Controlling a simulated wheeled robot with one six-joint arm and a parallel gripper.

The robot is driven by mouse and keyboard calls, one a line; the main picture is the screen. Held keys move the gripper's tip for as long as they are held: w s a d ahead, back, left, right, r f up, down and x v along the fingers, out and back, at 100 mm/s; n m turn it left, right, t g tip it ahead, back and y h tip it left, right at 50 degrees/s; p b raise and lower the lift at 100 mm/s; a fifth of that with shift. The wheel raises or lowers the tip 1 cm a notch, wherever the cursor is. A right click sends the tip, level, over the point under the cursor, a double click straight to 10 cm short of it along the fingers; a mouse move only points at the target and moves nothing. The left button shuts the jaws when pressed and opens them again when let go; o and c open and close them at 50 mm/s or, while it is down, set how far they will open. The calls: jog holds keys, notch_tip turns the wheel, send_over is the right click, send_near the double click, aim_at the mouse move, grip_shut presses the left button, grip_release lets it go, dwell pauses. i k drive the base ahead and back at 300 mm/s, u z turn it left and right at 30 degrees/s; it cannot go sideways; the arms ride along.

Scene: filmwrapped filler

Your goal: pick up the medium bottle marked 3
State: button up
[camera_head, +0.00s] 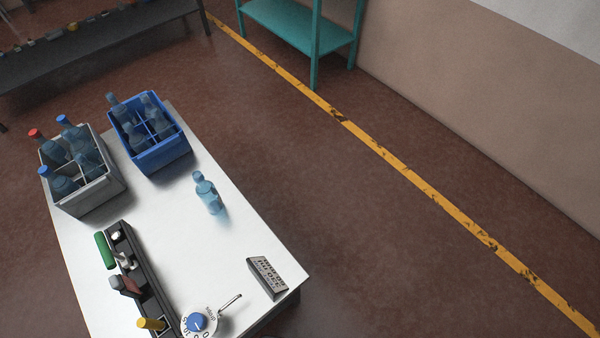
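A translucent blue bottle (208,196) stands alone on the white table, right of the crates, with no cap I can make out. A grey crate (92,196) at the table's left holds several bottles, some with red or blue caps. A blue divided crate (165,155) beside it holds bottles too, with their lower parts hidden by its walls. No number 3 is readable on any bottle, so I cannot tell which one is marked 3. My gripper is not in view.
On the white table (165,222) stand a dark rack (140,285) with colored parts, a round blue dial (197,322) with a lever, and a small grey keypad-like box (267,277). The table's middle is mostly clear. A teal shelf (315,45) stands beyond a yellow floor line.

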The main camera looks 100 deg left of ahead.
aim_at(208, 192)
jog(key=u, duration=0.15)
jog(key=i, duration=0.15)
jog(key=u, duration=1.25)
jog(key=k, duration=0.25)
jog(key=u, duration=0.6)
jog(key=i, duration=0.7)
